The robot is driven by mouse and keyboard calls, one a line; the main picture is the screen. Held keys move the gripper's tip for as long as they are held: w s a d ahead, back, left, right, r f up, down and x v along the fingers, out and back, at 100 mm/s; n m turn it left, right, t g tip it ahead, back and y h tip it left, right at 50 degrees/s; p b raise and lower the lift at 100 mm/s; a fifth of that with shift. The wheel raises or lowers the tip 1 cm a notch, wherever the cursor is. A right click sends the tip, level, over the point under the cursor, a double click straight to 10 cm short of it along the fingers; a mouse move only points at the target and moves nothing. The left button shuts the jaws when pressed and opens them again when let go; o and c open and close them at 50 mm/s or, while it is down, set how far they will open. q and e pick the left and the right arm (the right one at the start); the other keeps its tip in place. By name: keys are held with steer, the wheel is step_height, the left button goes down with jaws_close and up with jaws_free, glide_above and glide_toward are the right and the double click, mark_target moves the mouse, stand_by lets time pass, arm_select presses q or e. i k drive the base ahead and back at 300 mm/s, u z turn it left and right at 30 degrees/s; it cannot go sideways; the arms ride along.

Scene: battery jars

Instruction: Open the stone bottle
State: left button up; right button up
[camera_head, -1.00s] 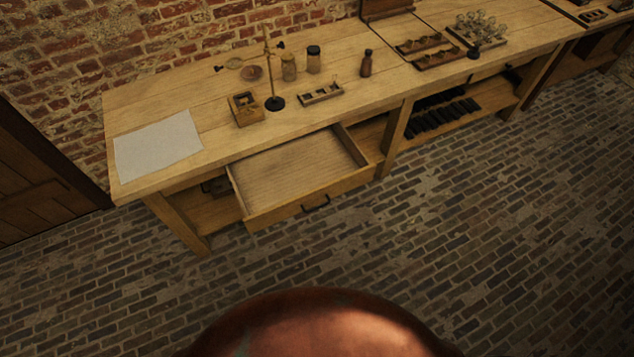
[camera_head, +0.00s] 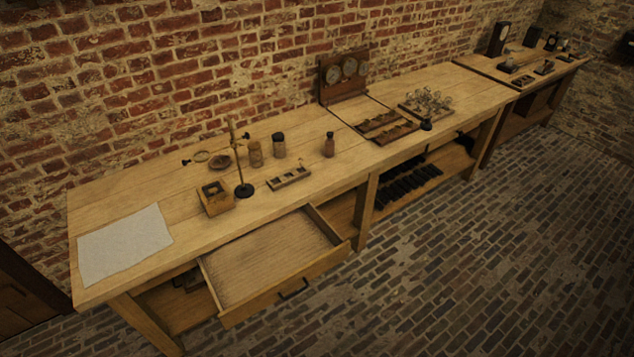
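A small brown bottle (camera_head: 328,146) with a dark top stands upright on the wooden workbench (camera_head: 120,205), right of two jars. It looks like the stone bottle, and its top appears to be on it. Two jars stand to its left: a dark-lidded one (camera_head: 279,147) and a tan one (camera_head: 255,155). Neither of my grippers shows in the head view.
An open, empty drawer (camera_head: 283,291) juts out from the bench front. A stand with a dark base (camera_head: 243,190), a wooden box (camera_head: 216,198) and a small tray (camera_head: 289,178) stand near the front edge. Paper (camera_head: 125,243) lies at left. Brick floor is clear.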

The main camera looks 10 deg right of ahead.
mark_target(329, 144)
steer(key=z, duration=0.2)
steer(key=k, duration=0.3)
steer(key=z, duration=1.05)
steer(key=k, duration=1.05)
steer(key=z, duration=0.8)
steer(key=i, duration=3.35)
steer(key=u, duration=0.95)
steer(key=i, duration=1.1)
steer(key=u, duration=1.8)
steer(key=i, duration=0.8)
steer(key=u, duration=0.75)
